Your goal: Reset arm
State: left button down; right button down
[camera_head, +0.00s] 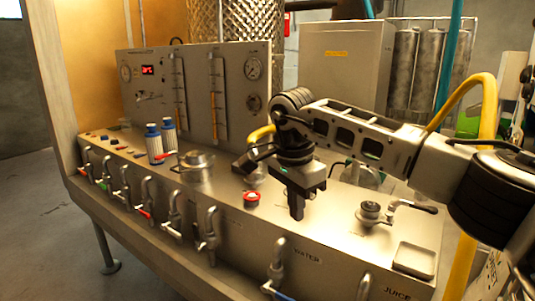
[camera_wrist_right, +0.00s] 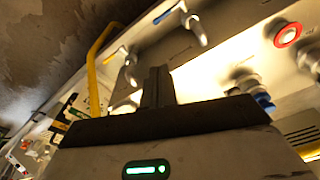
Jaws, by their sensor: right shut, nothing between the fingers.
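My right arm reaches in from the right in the head view. Its gripper (camera_head: 297,205) points down over the metal counter, right of the red button. The gripper is shut and holds nothing. In the right wrist view the closed fingers (camera_wrist_right: 158,88) stand up from the dark gripper body. I cannot tell from these views how far the fingertips are above the counter. My left gripper is not in view.
The steel counter (camera_head: 330,236) carries a red button (camera_head: 251,198), a lidded metal pot (camera_head: 196,166), two blue-capped bottles (camera_head: 154,143), a valve with a handle (camera_head: 371,211) and a square tray (camera_head: 415,259). Taps line the front. A gauge panel (camera_head: 198,95) stands behind.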

jog(key=s+a+f+g+y, duration=0.3)
jog(key=s+a+f+y, duration=0.4)
jog(key=a, duration=0.4)
jog(key=s+a+m+g+y, duration=0.2)
jog(key=s+a+m+y, duration=0.75)
jog(key=m+y, duration=0.2)
jog(key=w+d+f+m+t+h, duration=0.1)
jog(key=d+f+m+t+h, duration=0.15)
jog(key=d+m+t, duration=0.6)
jog(key=w+d+f+m+t+h, duration=0.2)
jog(key=f+m+t, duration=0.25)
jog(key=m, duration=0.95)
jog(key=w+d+f+m+t+h, duration=0.1)
jog(key=d+f+m+t+h, duration=0.15)
jog(key=d+m+t, duration=0.65)
jog(key=s+d+f+m+g+h, duration=0.3)
jog(key=s+d+f+m+g, duration=0.1)
jog(key=s+f+m, duration=0.3)
jog(key=s+d+f+m+g+h, duration=0.3)
jog(key=s+d+f+m+h, duration=0.1)
jog(key=s+d+f+m, duration=0.2)
notch_tip(320, 180, down, 3)
jog(key=shift+s+d+f+m+g, duration=0.2)
jog(key=shift+s+m+g, duration=0.2)
jog(key=shift+s+m, duration=0.5)
jog(key=shift+w+h, duration=0.15)
jog(key=shift+h, duration=0.1)
